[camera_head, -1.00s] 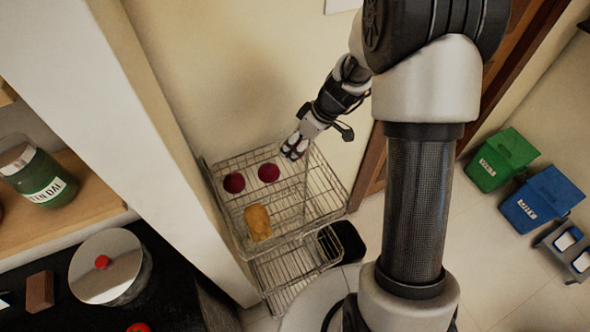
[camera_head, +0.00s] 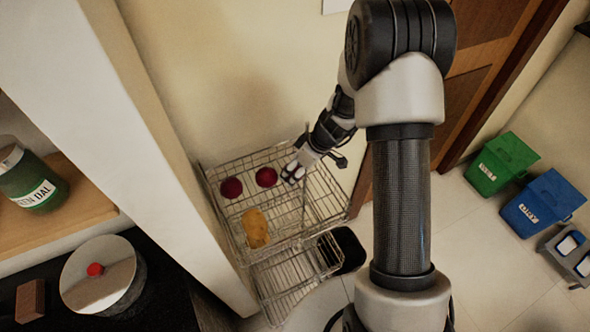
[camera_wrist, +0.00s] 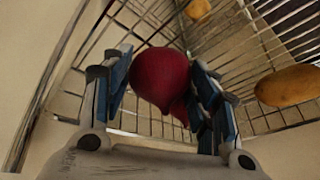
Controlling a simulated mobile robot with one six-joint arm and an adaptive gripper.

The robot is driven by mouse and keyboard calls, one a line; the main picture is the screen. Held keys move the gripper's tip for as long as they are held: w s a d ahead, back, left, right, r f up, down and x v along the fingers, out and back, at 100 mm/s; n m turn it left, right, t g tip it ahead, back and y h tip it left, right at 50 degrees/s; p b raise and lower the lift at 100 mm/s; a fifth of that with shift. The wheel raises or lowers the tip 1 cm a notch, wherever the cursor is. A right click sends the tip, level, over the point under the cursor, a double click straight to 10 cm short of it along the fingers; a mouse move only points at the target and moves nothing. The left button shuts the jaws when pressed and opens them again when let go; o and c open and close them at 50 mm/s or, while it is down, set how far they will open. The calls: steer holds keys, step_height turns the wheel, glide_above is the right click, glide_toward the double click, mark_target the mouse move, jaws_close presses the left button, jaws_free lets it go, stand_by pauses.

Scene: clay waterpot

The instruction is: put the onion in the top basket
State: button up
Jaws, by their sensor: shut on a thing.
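A dark red onion (camera_wrist: 158,76) sits between the blue-padded fingers of my gripper (camera_wrist: 160,98) in the wrist view, and they are shut on it. In the head view my gripper (camera_head: 293,173) is over the back right part of the top wire basket (camera_head: 322,190); the held onion is mostly hidden there. Two other red onions, one at the left (camera_head: 231,187) and one nearer my gripper (camera_head: 266,176), lie in this basket. I cannot tell whether the held onion touches the basket.
A lower wire basket (camera_head: 285,275) is below, beside a black bin (camera_head: 350,248). A wall stands behind, and a white pillar (camera_head: 150,150) is close on the left. Green (camera_head: 500,163) and blue (camera_head: 541,203) bins are far right.

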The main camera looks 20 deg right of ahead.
steer(key=shift+f+b, duration=0.2)
steer(key=shift+b, duration=0.1)
steer(key=o, duration=1.1)
steer(key=shift+r, duration=0.1)
